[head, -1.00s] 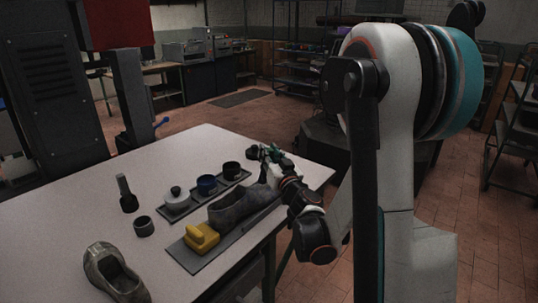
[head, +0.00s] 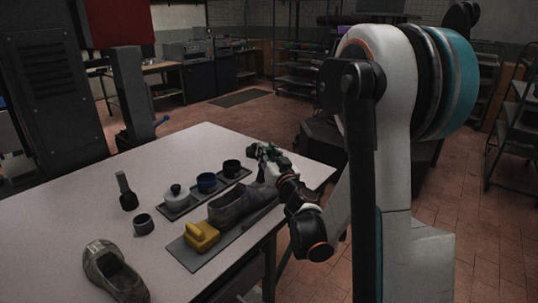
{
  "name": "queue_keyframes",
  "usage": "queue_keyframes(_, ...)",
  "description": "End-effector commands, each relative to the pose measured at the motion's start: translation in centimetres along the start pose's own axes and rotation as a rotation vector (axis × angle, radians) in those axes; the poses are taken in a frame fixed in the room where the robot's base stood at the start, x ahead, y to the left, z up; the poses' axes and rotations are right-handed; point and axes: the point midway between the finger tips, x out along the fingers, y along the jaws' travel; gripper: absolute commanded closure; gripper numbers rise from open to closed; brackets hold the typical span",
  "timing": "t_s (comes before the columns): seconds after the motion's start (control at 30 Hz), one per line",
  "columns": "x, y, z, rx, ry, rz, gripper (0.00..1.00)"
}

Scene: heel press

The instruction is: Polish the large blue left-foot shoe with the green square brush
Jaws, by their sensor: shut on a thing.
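A dark blue-grey shoe (head: 236,206) lies on a grey mat (head: 186,259) near the table's right edge; its right end is partly behind my arm. My gripper (head: 264,152) is over the table, at the far right end of the shoe. It is shut on a small green thing, which looks like the green square brush (head: 271,151), mostly hidden by the fingers. I cannot tell whether the brush touches the shoe. A second, grey-brown shoe (head: 112,272) lies at the table's front left.
A yellow brush (head: 202,236) sits on the mat left of the shoe. A dark handled tool (head: 127,192) and small dark cup (head: 143,224) stand left.

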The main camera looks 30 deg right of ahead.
Motion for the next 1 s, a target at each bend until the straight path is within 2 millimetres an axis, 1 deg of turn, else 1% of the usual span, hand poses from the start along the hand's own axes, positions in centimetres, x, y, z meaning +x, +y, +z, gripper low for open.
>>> queue_keyframes(0.1,0.4,-0.2,0.1,0.000,0.000,-0.001,1.00)
queue_keyframes(0.27,0.4,-0.2,0.1,0.000,0.000,0.000,1.00)
queue_keyframes(0.8,-1.9,1.1,-0.3,-0.001,0.000,0.001,1.00)
queue_keyframes(1.0,-2.2,1.2,-0.4,0.000,0.000,0.000,1.00)
